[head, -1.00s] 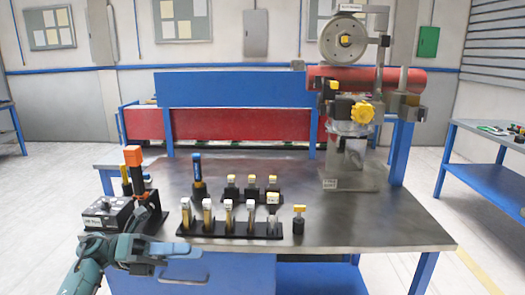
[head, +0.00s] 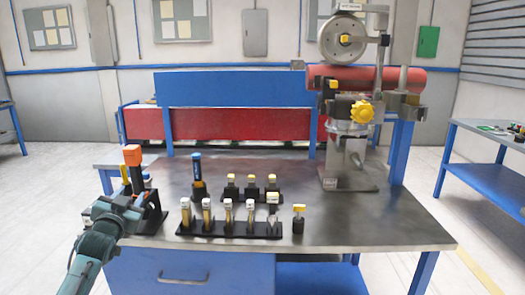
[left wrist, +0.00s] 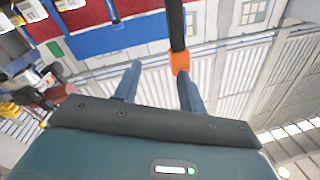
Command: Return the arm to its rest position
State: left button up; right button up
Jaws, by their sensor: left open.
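My left gripper (head: 122,207) is at the front left corner of the workbench (head: 350,235), with my arm coming up from the lower left. Its fingers show apart and empty in the left wrist view (left wrist: 156,80). An orange-topped black tool (head: 132,156) stands just behind the gripper in the head view. Its orange part (left wrist: 180,62) appears beyond the right finger in the left wrist view; I cannot tell the exact gap. The gripper and arm hide most of the grey box at this corner. My right gripper is not in view.
A black rack (head: 236,235) of several small bottle-like pieces stands along the bench front. Behind it are a blue-topped bottle (head: 198,172) and more yellow-topped pieces. A machine with a yellow knob (head: 362,112) stands at the back right. The bench's right front is clear.

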pick_arm(q)
jog(key=s+d+f+g+h, duration=0.1)
jog(key=s+d+f, duration=0.25)
jog(key=f, duration=0.35)
jog(key=s+d+f+g+h, duration=0.1)
jog(key=s+d+f+g, duration=0.15)
jog(key=s+f, duration=0.3)
jog(key=s+d+f+g, duration=0.1)
jog(key=s+d+f, duration=0.3)
jog(key=f, duration=0.3)
jog(key=s+d+f+g+h, duration=0.1)
jog(key=s+d+f, duration=0.2)
jog(key=s, duration=0.6)
jog(key=s+d+f+g+h, duration=0.1)
jog(key=s+d+f, duration=0.2)
jog(key=s, duration=0.5)
jog(key=s+d+f+g+h, duration=0.1)
jog(key=s+d+f, duration=0.2)
jog(key=s, duration=0.6)
jog(key=shift+s+d+n, duration=0.3)
jog(key=shift+d, duration=0.7)
jog(key=shift+g, duration=0.25)
